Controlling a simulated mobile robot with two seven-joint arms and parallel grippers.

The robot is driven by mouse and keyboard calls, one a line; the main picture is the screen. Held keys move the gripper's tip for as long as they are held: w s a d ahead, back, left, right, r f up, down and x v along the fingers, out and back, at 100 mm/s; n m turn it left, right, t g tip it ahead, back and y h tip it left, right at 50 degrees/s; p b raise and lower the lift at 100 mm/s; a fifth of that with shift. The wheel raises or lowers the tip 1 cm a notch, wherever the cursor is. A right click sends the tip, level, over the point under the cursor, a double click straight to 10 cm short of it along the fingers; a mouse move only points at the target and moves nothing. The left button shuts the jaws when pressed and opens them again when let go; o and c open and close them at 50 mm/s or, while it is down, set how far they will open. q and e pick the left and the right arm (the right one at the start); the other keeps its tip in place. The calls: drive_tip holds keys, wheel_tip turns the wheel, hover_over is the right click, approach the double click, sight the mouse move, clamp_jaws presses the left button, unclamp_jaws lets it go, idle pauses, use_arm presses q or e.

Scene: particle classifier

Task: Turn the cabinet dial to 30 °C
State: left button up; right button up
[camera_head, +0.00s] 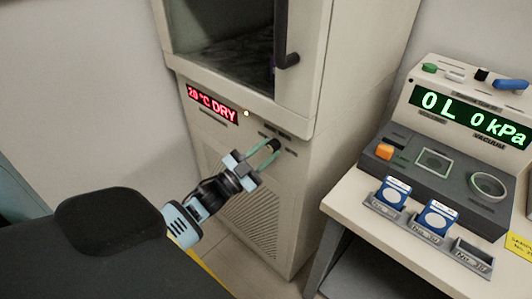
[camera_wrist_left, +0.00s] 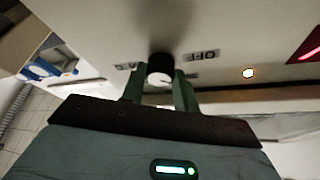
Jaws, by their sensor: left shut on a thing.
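The cabinet (camera_head: 305,200) is beige, with a red lit display (camera_head: 212,104) that reads about 20 °C DRY; the second digit is hard to make out. The dial (camera_head: 273,145) is a small dark knob on the panel right of the display. In the left wrist view the dial (camera_wrist_left: 160,66) is black with a white face, beside a label reading OFF upside down. My left gripper (camera_head: 264,154) is shut on the dial, and its green fingers (camera_wrist_left: 160,84) sit on either side of it. My right gripper is not in view.
A small lit indicator (camera_head: 246,113) sits between the display and the dial. The cabinet's dark door handle (camera_head: 284,58) juts out above. To the right, a bench (camera_head: 345,200) carries a console (camera_head: 455,150) and blue-labelled holders (camera_head: 396,192).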

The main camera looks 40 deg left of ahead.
use_arm(q)
drive_tip(key=m+h, duration=0.1)
drive_tip(key=m, duration=0.1)
drive_tip(key=m+g+h, duration=0.1)
drive_tip(key=m, duration=0.2)
drive_tip(key=shift+a+g, duration=0.15)
drive_tip(key=shift+g, duration=0.15)
drive_tip(key=shift+m, duration=0.4)
drive_tip(key=shift+p, duration=0.3)
drive_tip(key=o, duration=1)
drive_tip(key=shift+r, duration=0.1)
drive_tip(key=shift+c, duration=0.2)
